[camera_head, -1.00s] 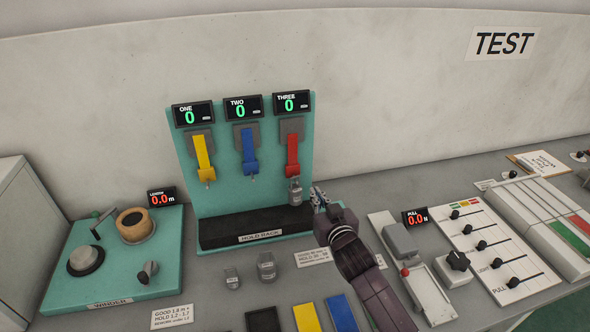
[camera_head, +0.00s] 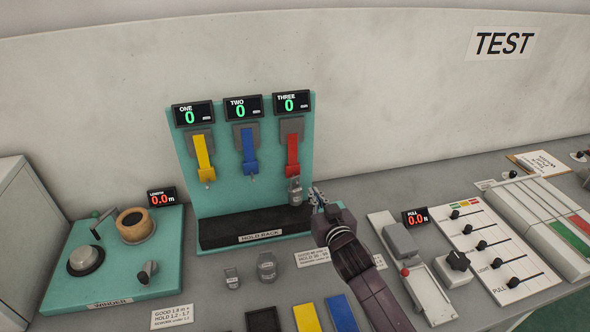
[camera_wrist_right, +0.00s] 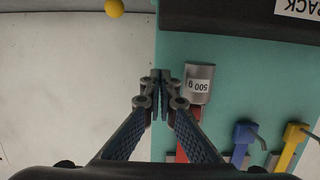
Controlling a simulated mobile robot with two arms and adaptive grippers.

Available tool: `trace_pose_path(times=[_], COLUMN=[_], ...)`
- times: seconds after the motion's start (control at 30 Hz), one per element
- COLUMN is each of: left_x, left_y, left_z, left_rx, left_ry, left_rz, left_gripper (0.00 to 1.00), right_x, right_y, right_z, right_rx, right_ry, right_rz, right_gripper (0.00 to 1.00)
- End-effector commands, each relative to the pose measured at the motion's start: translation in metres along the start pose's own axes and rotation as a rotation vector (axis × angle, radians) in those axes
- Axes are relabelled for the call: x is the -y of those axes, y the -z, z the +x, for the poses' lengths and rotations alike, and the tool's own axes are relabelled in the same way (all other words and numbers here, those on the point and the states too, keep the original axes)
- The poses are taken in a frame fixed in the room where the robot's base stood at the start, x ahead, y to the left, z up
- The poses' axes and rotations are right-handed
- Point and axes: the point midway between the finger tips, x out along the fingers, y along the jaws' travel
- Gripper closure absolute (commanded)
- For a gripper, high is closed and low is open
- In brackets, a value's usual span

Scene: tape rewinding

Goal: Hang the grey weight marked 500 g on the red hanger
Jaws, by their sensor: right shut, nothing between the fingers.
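The grey weight marked 500 g (camera_head: 294,191) is at the lower end of the red hanger (camera_head: 292,154), upright and above the black base of the rack. In the right wrist view the weight (camera_wrist_right: 198,85) shows its "500 g" label, with part of the red hanger (camera_wrist_right: 181,151) beside my fingers. My right gripper (camera_head: 318,197) is shut and empty, just to the right of the weight. In the right wrist view its fingertips (camera_wrist_right: 160,79) are together beside the weight, apparently without gripping it. My left gripper is not in view.
The teal hold rack (camera_head: 270,199) also carries a yellow hanger (camera_head: 203,157) and a blue hanger (camera_head: 248,151), both without weights. Two grey weights stand on the bench, a smaller one (camera_head: 232,277) and a larger one (camera_head: 266,267). A winder (camera_head: 112,250) is at left.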

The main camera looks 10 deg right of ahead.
Motion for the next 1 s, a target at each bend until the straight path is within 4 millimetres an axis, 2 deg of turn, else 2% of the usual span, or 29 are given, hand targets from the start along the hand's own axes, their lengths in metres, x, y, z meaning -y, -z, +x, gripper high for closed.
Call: trace_pose_path(times=[1.0], left_x=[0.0], left_y=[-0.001], left_z=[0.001], left_rx=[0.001], left_ry=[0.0], left_rz=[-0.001], left_gripper=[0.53], right_x=[0.013], right_y=[0.0], right_z=[0.0], right_rx=[0.001], right_ry=[0.0], right_rz=[0.001], right_gripper=[1.0])
